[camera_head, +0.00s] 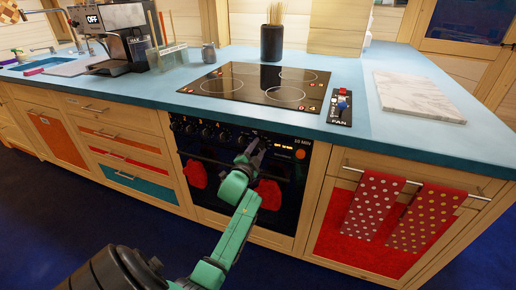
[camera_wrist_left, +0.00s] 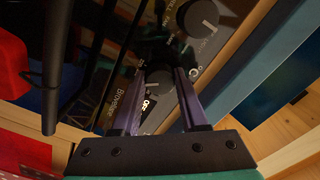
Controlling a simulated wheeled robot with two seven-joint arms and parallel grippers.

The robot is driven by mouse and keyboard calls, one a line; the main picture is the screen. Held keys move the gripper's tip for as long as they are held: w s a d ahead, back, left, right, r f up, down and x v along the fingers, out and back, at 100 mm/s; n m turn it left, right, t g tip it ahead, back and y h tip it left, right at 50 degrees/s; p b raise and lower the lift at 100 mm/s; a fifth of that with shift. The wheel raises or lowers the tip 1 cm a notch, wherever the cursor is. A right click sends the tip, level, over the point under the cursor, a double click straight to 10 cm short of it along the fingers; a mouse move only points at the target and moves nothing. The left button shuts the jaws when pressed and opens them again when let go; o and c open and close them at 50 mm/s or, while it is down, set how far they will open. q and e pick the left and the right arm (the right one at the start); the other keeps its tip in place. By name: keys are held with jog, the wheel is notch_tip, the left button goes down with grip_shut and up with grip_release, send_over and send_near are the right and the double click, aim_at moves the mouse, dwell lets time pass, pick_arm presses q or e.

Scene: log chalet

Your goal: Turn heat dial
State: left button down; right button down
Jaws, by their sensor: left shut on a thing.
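The oven's black control panel (camera_head: 215,131) runs under the counter edge, with a row of dark round dials and an orange display reading. My left gripper (camera_head: 251,152) reaches up to this panel from below, its fingers at the front of the oven. In the left wrist view the two fingers (camera_wrist_left: 155,92) are shut on a dark dial (camera_wrist_left: 158,78) with an OFF marking beside it. The fingers hide part of this dial. Another dial (camera_wrist_left: 197,18) with white lettering shows above, apart from the fingers. My right gripper is out of view.
Red mitts (camera_head: 194,174) hang at the oven front, one beside my arm. The blue counter (camera_head: 385,137) overhangs the panel and holds a glass cooktop (camera_head: 262,84) and a fan switch panel (camera_head: 341,106). Dotted towels (camera_head: 372,205) hang at the right. The floor at left is clear.

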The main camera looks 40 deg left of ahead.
pick_arm(q)
jog(key=n+p, duration=0.2)
jog(key=n, duration=0.1)
jog(key=shift+r+n, duration=0.15)
jog(key=shift+n, duration=0.25)
jog(key=n+p, duration=0.2)
jog(key=n, duration=0.1)
jog(key=shift+n, duration=0.4)
jog(key=n+p, duration=0.2)
jog(key=n, duration=0.1)
jog(key=shift+d+n, duration=0.1)
jog(key=shift+n, duration=0.2)
jog(key=n+p, duration=0.1)
jog(key=n, duration=0.2)
jog(key=shift+n, duration=0.3)
jog(key=n+p, duration=0.1)
jog(key=n, duration=0.2)
jog(key=shift+n, duration=0.3)
jog(key=n, duration=0.3)
jog(key=shift+n, duration=0.3)
jog(key=n, duration=0.3)
jog(key=shift+n+p, duration=0.3)
jog(key=shift+n, duration=1.6)
